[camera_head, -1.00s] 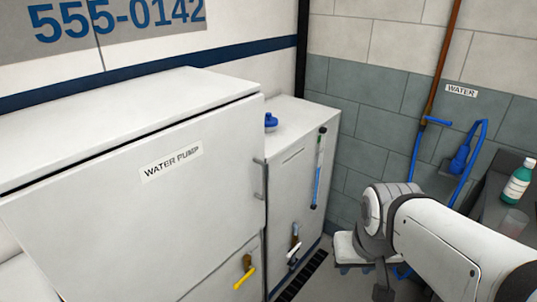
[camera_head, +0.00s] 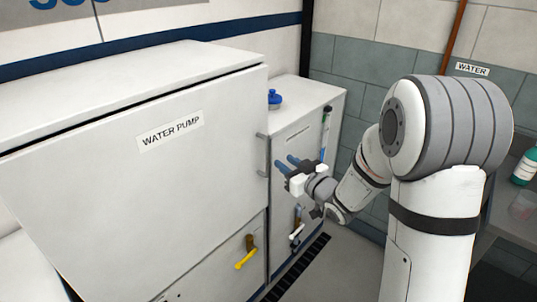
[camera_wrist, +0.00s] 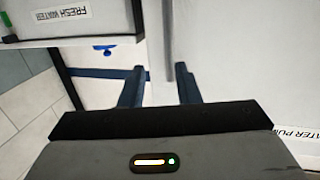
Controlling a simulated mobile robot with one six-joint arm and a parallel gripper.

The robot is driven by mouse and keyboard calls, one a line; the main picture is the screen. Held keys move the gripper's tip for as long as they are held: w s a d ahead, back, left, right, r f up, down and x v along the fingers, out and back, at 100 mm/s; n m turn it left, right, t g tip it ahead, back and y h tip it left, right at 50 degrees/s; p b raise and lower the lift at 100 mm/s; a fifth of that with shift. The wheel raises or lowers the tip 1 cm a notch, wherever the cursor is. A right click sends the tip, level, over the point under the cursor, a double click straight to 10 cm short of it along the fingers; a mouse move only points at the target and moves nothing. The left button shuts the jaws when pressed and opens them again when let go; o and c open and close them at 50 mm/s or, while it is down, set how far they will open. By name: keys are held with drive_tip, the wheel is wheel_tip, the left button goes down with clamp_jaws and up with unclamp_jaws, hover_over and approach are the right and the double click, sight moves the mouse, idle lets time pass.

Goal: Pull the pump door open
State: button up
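The pump door (camera_head: 130,200) is a large white panel labelled WATER PUMP, and it looks shut. Its small grey upright handle (camera_head: 262,155) is at the right edge. My gripper (camera_head: 287,164) is just right of the handle, fingers pointing left toward it, and appears apart from it. In the wrist view my gripper (camera_wrist: 159,88) is open with nothing clearly held between the two blue fingers. A grey strip (camera_wrist: 169,40) runs up from between the fingertips; I cannot tell if it is the handle or an edge. The door (camera_wrist: 245,50) fills the right side there.
A yellow-handled valve (camera_head: 246,254) is below the door. A white tank (camera_head: 305,130) with a blue cap (camera_head: 274,98) stands close behind my gripper. A dark floor grate (camera_head: 295,270) runs beside it.

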drive_tip(key=a+y, duration=0.1)
drive_tip(key=p, duration=0.1)
hover_over(267, 173)
drive_tip(key=shift+w+n, duration=0.3)
drive_tip(key=shift+c, duration=0.4)
clamp_jaws()
